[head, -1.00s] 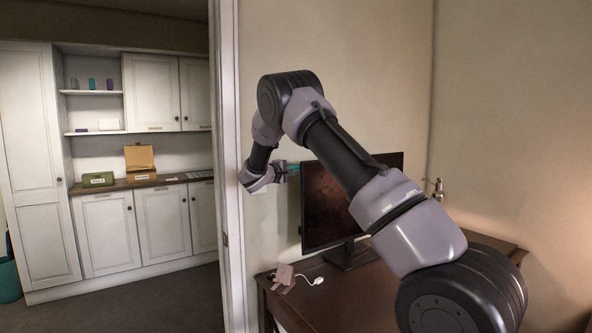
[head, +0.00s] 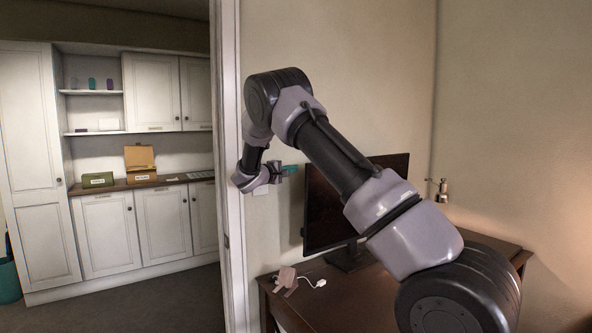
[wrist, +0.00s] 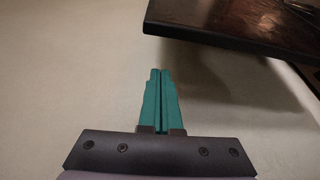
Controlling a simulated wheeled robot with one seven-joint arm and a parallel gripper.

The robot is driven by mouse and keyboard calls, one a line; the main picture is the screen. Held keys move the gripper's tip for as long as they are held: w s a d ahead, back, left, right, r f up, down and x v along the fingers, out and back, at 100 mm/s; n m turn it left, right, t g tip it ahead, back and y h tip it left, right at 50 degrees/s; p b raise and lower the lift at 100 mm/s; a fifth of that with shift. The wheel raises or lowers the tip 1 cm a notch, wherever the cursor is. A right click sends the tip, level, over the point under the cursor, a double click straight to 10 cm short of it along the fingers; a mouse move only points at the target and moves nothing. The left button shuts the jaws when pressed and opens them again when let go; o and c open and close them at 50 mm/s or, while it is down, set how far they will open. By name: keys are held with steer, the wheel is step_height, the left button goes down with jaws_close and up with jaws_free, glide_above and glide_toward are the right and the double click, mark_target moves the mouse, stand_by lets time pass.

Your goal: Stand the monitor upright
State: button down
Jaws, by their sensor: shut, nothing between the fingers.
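The monitor (head: 321,215) is a dark flat screen standing upright on its base (head: 349,258) on the brown desk (head: 400,305). My arm crosses in front of part of the screen and hides it. My gripper (head: 293,169) is in the air just left of the monitor's upper left edge. In the wrist view the teal fingers (wrist: 160,74) are shut together with nothing between them. The monitor (wrist: 245,25) shows there at the upper right, with a gap between it and the fingers.
A pinkish object (head: 286,276) and a white cable end (head: 317,283) lie at the desk's front left. A lamp (head: 442,192) is behind the desk at the right. A door frame (head: 232,220) stands close to the left of my gripper. The wall is behind.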

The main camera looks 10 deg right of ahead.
steer(key=v, duration=0.7)
steer(key=s+d+f+m+g+y, duration=0.2)
steer(key=s+d+f+m+g, duration=0.3)
steer(key=s+d+f+g, duration=0.8)
steer(key=s+a+f+m+g+y, duration=0.2)
steer(key=s+g+y, duration=0.1)
steer(key=s+y, duration=0.5)
steer(key=s+a+f+m+g+y, duration=0.25)
steer(key=s+y, duration=0.25)
steer(key=s, duration=0.4)
steer(key=w+a+r+m+t+y, duration=0.5)
steer(key=w+r+t+y, duration=0.3)
steer(key=t+y, duration=0.3)
steer(key=w+d+r+m+t+h, duration=0.3)
steer(key=w+d+r+m+t, duration=0.15)
steer(key=d+t, duration=0.35)
steer(key=w+d+r+m+t+h, duration=0.35)
steer(key=d+r+t, duration=0.25)
steer(key=d, duration=0.4)
steer(key=x, duration=1.4)
steer(key=shift+w, duration=0.15)
